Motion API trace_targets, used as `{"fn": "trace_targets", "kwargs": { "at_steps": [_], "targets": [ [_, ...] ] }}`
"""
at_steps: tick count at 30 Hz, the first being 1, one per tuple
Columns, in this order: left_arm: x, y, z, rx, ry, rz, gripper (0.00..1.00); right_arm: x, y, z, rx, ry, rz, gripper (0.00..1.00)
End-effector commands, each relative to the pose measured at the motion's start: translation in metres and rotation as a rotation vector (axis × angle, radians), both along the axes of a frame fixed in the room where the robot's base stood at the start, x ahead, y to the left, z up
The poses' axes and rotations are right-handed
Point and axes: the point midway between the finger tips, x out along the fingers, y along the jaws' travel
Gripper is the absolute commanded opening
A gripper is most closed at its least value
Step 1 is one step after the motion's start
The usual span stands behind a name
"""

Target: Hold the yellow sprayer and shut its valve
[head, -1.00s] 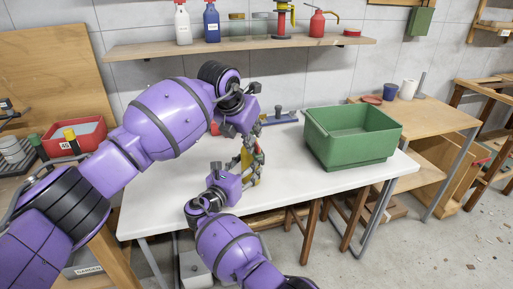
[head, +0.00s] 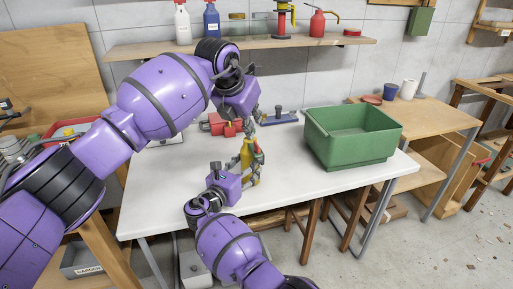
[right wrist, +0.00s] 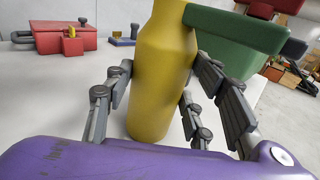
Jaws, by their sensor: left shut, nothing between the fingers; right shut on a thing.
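The yellow sprayer (head: 247,155) stands upright on the white table, with a small red part near its top right in the head view. Its yellow body (right wrist: 163,75) fills the middle of the right wrist view; its top is cut off there. My right gripper (head: 250,178) is shut around the body, with fingers on both sides in the right wrist view (right wrist: 160,90). My left gripper (head: 259,116) is shut and empty, above the sprayer and apart from it. I cannot make out the valve or its position.
A green bin (head: 350,149) stands on the table to the right. A red vise-like block (head: 217,125) and a blue tool (head: 280,118) lie behind the sprayer. A shelf (head: 150,49) with bottles hangs above. The table's front left is clear.

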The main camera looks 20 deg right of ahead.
Motion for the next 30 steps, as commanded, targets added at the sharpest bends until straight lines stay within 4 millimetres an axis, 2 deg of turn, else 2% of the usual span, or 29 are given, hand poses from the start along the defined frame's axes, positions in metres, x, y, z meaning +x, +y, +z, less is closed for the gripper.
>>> {"fn": "trace_targets", "kwargs": {
  "at_steps": [8,9,14,25,30],
  "targets": [
    [0.0002,0.0006,0.0033,0.001,0.001,0.001,0.00,0.0001,-0.0006,0.0005,-0.001,-0.001,-0.001,0.06],
    [0.0002,0.0006,0.0033,0.001,0.001,0.001,0.00,0.0005,-0.0003,0.0020,-0.002,-0.004,-0.001,0.51],
    [0.0003,0.0007,0.0033,0.001,0.001,0.001,0.00,0.0003,-0.0004,0.0013,-0.001,-0.002,-0.001,0.72],
    [0.0002,0.0008,0.0036,0.001,0.000,0.001,0.00,-0.0010,0.0003,-0.0010,0.001,0.002,-0.001,0.72],
    [0.0002,0.0008,0.0058,0.001,-0.001,0.001,0.00,-0.0070,0.0065,-0.0005,0.000,0.000,0.001,0.72]
  ]
}}
